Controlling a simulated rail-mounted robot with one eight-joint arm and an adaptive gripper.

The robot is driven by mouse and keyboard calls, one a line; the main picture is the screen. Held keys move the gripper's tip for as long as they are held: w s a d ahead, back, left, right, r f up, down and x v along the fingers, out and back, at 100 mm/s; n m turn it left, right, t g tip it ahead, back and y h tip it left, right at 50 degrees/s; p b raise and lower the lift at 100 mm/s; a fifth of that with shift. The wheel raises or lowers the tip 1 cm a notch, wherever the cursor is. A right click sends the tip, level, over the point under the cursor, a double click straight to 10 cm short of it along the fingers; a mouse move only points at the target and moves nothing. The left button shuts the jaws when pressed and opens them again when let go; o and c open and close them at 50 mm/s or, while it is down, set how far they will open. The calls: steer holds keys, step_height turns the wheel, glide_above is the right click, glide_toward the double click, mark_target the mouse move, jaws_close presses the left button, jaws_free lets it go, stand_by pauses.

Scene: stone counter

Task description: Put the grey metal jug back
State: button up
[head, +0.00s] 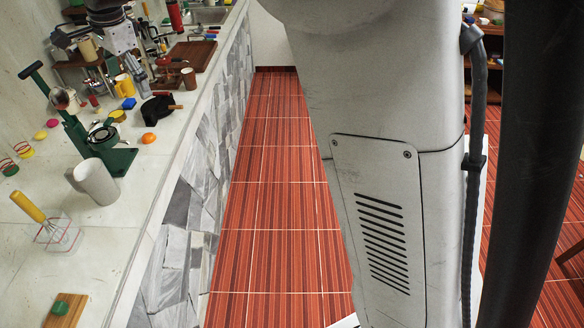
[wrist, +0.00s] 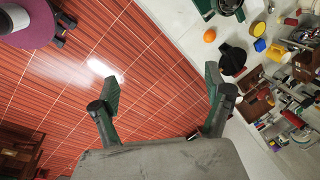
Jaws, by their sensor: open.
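A light grey, jug-like vessel (head: 97,183) with a handle on its left stands upright on the near part of the counter, in front of a green lever press (head: 118,158). I cannot tell whether it is metal. It is not clearly visible in the wrist view. My gripper (wrist: 162,86) is open and empty in the wrist view, its two dark fingers wide apart. Red floor shows between the fingers, and the counter lies to their right. In the head view, my arm's end is over the far part of the counter, well away from the vessel.
The stone counter (head: 160,190) runs along the left. Near the press are an orange ball (head: 149,138), a black object (head: 160,109) and a yellow mug (head: 124,86). A clear container with a yellow-handled whisk (head: 30,207) and a wooden board (head: 66,310) are nearer. A wooden tray (head: 190,55) is farther back.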

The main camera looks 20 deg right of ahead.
steer(key=s+d+r+n+t, duration=0.2)
steer(key=s+d+n, duration=0.3)
steer(key=s+d, duration=1.1)
steer(key=s+d+f+n+t, duration=0.1)
steer(key=s+d+f+n, duration=0.1)
steer(key=s, duration=0.4)
steer(key=s+d+f+n+t, duration=0.1)
steer(key=s+d+f+n, duration=0.1)
steer(key=s+d+f, duration=0.3)
steer(key=s+d+f+n+h, duration=0.1)
steer(key=s+d+f+n, duration=0.1)
steer(key=s, duration=0.6)
steer(key=shift+d+f+n+t, duration=0.4)
steer(key=shift+d+f, duration=0.3)
steer(key=shift+f, duration=0.1)
step_height(320, 180, down, 5)
steer(key=b, duration=0.5)
steer(key=shift+f, duration=0.2)
